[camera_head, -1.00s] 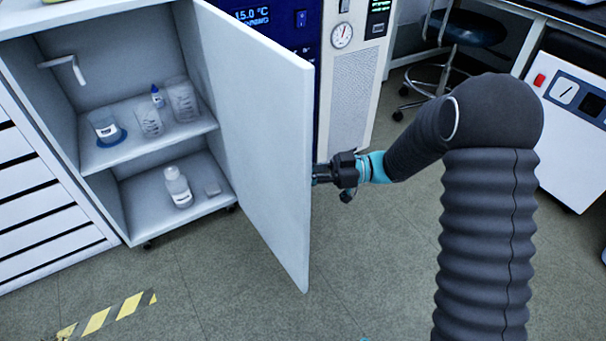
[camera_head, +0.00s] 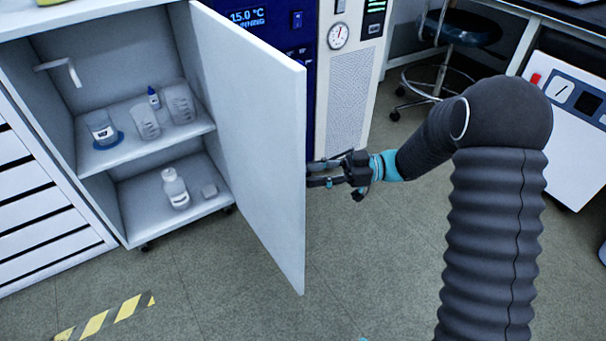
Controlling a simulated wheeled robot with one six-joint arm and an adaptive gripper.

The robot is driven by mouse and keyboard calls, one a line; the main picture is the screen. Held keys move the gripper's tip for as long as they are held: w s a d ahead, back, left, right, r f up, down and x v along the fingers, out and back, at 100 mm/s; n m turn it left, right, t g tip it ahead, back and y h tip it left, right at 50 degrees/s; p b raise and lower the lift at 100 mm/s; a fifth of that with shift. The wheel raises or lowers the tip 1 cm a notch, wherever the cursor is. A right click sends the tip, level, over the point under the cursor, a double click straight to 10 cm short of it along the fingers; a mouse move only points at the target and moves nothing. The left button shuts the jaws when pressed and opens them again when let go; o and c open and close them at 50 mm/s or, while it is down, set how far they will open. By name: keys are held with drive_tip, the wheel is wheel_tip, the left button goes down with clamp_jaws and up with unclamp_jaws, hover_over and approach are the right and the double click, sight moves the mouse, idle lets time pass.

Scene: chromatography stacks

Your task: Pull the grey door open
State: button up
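The grey door (camera_head: 255,150) stands swung wide open from the grey cabinet, its inner face toward me. Its free edge runs down the right side of the panel. The outer face and any handle on it are hidden. My gripper (camera_head: 313,174) is just right of the free edge at mid-height. Its two dark fingers point left with a gap between them, and nothing shows in the gap. The fingertips meet the door's edge in the picture; I cannot tell whether they touch it or lie behind it.
Inside the cabinet, the shelf (camera_head: 150,153) holds beakers and a small bottle; a white bottle (camera_head: 175,188) stands below. A blue and white instrument (camera_head: 345,100) is behind the door. A stool (camera_head: 455,30) and white device (camera_head: 570,120) are at right.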

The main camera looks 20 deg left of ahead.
drive_tip(key=v, duration=0.8)
drive_tip(key=shift+d, duration=0.2)
